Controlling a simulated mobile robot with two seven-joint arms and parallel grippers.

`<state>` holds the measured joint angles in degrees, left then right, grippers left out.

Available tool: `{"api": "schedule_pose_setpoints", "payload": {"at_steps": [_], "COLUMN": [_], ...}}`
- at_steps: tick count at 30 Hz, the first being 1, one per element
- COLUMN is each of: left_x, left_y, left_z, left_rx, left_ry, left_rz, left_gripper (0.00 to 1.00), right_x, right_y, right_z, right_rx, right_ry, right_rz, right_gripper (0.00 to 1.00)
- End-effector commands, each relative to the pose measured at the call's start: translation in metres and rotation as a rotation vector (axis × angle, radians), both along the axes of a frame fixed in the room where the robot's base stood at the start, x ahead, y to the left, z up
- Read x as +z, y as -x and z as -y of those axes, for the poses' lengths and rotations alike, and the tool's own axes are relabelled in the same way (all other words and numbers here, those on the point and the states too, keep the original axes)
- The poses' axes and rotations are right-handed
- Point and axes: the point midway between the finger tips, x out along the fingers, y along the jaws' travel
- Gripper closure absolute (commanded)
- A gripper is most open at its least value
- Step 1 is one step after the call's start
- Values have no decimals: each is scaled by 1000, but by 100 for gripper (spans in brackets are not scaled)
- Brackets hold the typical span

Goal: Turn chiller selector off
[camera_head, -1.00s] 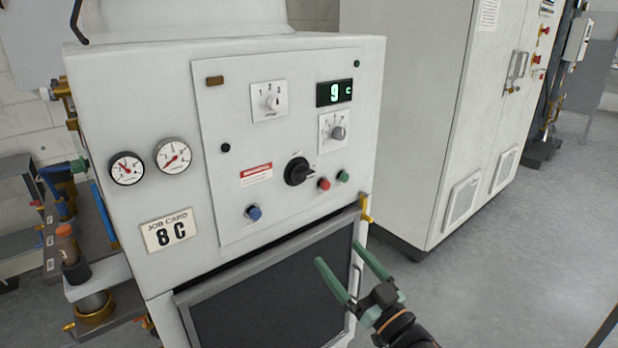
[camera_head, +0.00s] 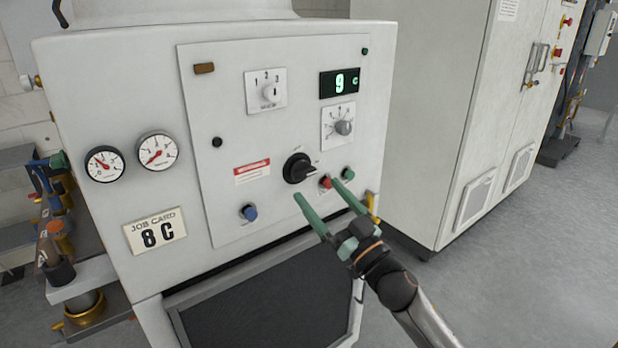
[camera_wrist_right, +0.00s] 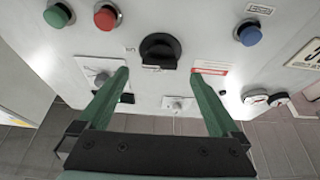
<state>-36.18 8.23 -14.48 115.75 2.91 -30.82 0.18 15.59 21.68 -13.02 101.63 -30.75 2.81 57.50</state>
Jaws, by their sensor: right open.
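A black rotary selector knob (camera_head: 298,168) sits low in the middle of the white control panel (camera_head: 225,120). In the right wrist view the black knob (camera_wrist_right: 160,50) shows beyond the fingertips, near the middle of the gap between them. My right gripper (camera_head: 318,190) has green fingers spread apart with nothing between them. It is in front of the panel, just below the knob in the head view, apart from it as far as I can tell. The text around the knob is too small to read. My left gripper is out of view.
Close to the knob are a red button (camera_head: 325,182), a green button (camera_head: 348,173) and a blue button (camera_head: 249,213). Above are a white selector (camera_head: 268,92), a grey dial (camera_head: 343,128) and a display (camera_head: 340,84) reading 9.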

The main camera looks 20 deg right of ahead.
Motion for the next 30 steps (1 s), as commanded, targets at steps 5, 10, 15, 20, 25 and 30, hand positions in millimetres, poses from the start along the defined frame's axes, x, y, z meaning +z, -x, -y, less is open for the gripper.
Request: {"api": "schedule_pose_setpoints", "payload": {"at_steps": [5,10,15,20,25,30], "left_x": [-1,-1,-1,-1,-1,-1], "left_y": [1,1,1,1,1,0], "left_z": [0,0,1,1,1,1], "left_rx": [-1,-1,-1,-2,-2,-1], "left_ry": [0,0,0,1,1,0], "left_rz": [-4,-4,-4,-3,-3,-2], "left_gripper": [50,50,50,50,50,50], "right_x": [12,17,19,19,19,19], "right_y": [-25,-39,-44,-44,-44,-44], "right_z": [-9,-14,-16,-16,-16,-16], "right_rx": [0,-1,0,1,0,0], "right_ry": [-1,0,-1,-2,-1,-1], "right_rz": [2,0,0,-1,0,0], "right_gripper": [1,1,1,1,12,31]}}
